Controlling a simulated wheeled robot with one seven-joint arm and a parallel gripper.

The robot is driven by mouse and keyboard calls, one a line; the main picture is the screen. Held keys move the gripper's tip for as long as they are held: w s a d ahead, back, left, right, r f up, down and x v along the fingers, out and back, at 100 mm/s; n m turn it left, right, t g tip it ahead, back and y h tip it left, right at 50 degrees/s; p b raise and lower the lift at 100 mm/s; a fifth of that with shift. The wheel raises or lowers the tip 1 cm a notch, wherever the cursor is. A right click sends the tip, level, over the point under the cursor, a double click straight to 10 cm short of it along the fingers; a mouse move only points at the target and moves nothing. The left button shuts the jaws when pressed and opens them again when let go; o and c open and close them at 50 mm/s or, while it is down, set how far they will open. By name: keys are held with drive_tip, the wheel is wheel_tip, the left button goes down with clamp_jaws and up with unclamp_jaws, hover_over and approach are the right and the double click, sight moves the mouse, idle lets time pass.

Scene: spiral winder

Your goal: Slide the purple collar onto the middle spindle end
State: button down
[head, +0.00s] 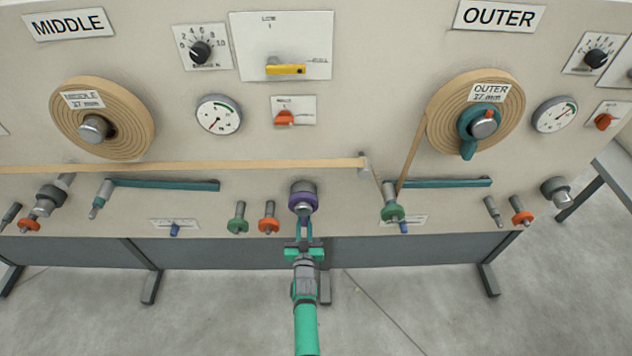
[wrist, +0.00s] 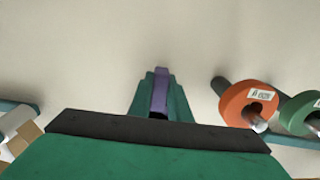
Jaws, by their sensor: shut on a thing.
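The purple collar (head: 303,203) is at the lower middle of the panel in the head view. My gripper (head: 304,233) is shut on it from below. In the wrist view the collar (wrist: 160,90) shows edge-on as a narrow purple strip between my green fingers (wrist: 160,97). A grey round metal piece (head: 302,187) shows directly behind or inside the collar; I cannot tell whether the collar is around it. The middle spindle end (head: 94,129) sticks out bare from the wound MIDDLE coil (head: 136,126), well up and to the left of my gripper.
An orange collar (head: 269,215) and a green collar (head: 238,218) sit on pegs left of my gripper. A tan strip (head: 230,166) runs across the panel above them. A teal bar (head: 165,185) lies below it. The OUTER spindle carries a teal clamp (head: 468,148).

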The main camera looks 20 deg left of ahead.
drive_tip(key=v, duration=0.9)
drive_tip(key=s+d+f+m+h, duration=0.1)
drive_tip(key=s+d, duration=0.3)
drive_tip(key=d, duration=0.5)
drive_tip(key=s+d+f+m+h, duration=0.2)
drive_tip(key=s+d+h, duration=0.2)
drive_tip(key=d, duration=0.5)
drive_tip(key=shift+s+t, duration=0.25)
drive_tip(key=shift+t, duration=0.05)
